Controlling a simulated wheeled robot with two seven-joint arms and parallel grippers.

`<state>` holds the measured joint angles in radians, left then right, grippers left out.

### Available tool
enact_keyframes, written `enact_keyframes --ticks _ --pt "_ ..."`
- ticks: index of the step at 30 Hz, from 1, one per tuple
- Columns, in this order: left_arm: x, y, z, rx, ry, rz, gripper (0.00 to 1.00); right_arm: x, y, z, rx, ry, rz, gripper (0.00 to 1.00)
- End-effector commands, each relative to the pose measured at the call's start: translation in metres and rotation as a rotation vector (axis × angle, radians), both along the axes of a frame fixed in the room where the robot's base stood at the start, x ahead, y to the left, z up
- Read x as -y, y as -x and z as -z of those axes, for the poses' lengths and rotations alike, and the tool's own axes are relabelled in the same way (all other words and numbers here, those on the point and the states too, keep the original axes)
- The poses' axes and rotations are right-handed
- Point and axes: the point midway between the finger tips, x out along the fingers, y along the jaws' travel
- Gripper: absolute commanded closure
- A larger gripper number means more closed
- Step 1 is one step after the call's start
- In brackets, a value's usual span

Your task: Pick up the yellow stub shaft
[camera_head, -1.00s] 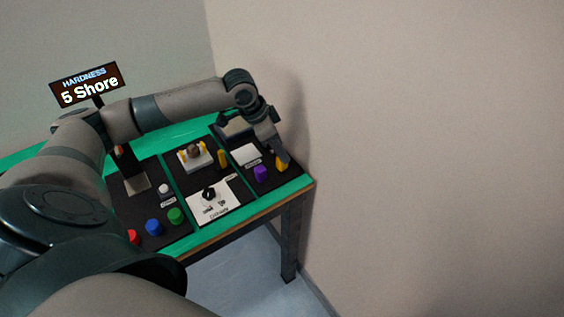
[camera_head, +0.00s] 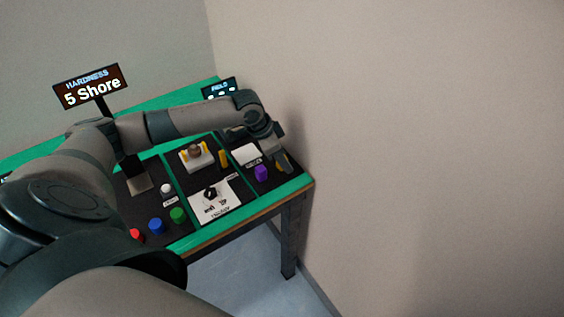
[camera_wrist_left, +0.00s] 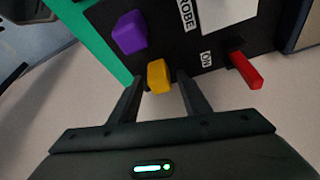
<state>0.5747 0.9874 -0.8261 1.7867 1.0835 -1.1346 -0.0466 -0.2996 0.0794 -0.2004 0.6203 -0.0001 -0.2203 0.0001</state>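The yellow stub shaft (camera_wrist_left: 159,76) shows in the left wrist view as a short yellow block on the dark mat, between the two finger ends with a gap on each side. In the head view only a sliver of yellow (camera_head: 279,168) shows, mostly hidden behind my left gripper (camera_head: 286,166). My left gripper is open and empty in the wrist view (camera_wrist_left: 160,84), its fingers on either side of the shaft. How far the fingertips are above the mat is hard to tell. My right gripper is not in view.
A purple block (camera_wrist_left: 130,32) stands close beside the yellow one. A red lever (camera_wrist_left: 246,70) by an "ON" label is to the right. The wall is close behind the table's right end.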

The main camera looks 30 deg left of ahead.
Motion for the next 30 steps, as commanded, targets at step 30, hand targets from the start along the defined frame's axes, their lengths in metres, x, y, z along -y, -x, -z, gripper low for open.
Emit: enact_keyframes --ticks 30 --pt "0.0 -0.002 -0.065 0.005 0.0 0.0 1.0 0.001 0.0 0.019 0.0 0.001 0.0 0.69"
